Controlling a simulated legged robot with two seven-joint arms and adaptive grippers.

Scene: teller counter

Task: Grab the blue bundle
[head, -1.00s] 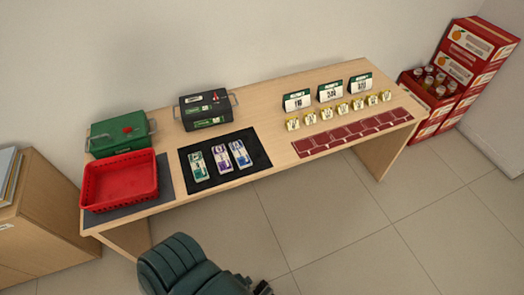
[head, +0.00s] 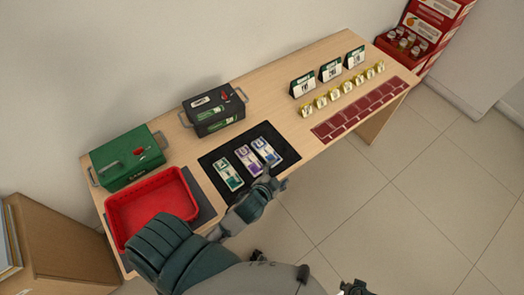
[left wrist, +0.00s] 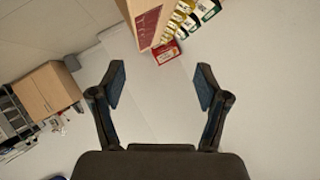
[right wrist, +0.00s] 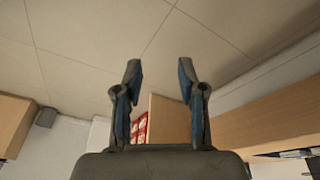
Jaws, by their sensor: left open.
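The blue bundle (head: 265,152) lies on the black mat (head: 285,150), rightmost of three banded bundles. The purple bundle (head: 248,160) is beside it, and the green bundle (head: 228,174) is at the left. My left gripper (head: 271,182) is near the front edge of the mat, just in front of the blue bundle in the picture, with nothing held. Its fingers stand wide apart in the left wrist view (left wrist: 161,82). My right gripper shows open and empty in the right wrist view (right wrist: 160,78). The bundles do not show in either wrist view.
A red basket (head: 118,212) and a green box (head: 125,158) stand on the table's left. A black box (head: 216,108) is behind the mat. Card stands (head: 331,70), several small yellow items (head: 334,95) and a red strip (head: 365,108) occupy the right.

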